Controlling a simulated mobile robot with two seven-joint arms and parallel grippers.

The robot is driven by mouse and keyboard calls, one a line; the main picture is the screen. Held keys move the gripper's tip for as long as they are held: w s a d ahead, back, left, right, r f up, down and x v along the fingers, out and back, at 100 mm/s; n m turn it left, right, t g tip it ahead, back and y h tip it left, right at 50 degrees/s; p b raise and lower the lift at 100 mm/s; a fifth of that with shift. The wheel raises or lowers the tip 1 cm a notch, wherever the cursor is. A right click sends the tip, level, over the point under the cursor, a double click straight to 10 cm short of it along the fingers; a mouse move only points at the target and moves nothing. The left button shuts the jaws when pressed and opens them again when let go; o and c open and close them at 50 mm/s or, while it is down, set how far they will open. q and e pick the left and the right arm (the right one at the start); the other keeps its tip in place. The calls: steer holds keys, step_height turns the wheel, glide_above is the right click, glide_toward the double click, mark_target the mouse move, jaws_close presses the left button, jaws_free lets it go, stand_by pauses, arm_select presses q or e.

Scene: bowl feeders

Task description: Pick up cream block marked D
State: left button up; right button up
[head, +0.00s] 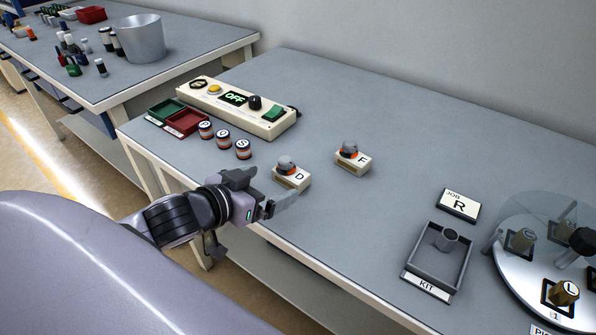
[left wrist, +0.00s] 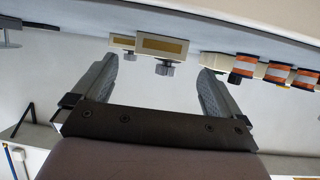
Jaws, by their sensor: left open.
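The cream block marked D (head: 292,179) sits on the grey table near its front edge, with a grey knob and an orange band on top. My left gripper (head: 274,185) is open beside it, its fingers pointing toward the block from the front left. One finger overlaps the block's near side in the head view; I cannot tell whether they touch. The left wrist view, which looks upside down, shows the open, empty fingers (left wrist: 156,75) with two cream blocks beyond; the larger, nearer one (left wrist: 162,46) appears to be D. My right gripper is not in view.
A similar block marked F (head: 353,162) stands behind and right of D. Three banded cylinders (head: 223,140) stand to the left, before a control box (head: 240,104) reading OFF. A grey KIT tray (head: 438,259) and a round turntable (head: 540,285) are at the right.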

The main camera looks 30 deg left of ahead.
mark_target(288, 174)
arm_select(q)
steer(key=shift+r+x, duration=0.1)
steer(key=shift+x, duration=1.5)
steer(key=shift+r+x, duration=0.15)
steer(key=shift+x, duration=1.5)
steer(key=shift+w, duration=0.1)
steer(key=c, duration=1)
steer(key=shift+c, duration=0.4)
steer(key=shift+r, duration=0.15)
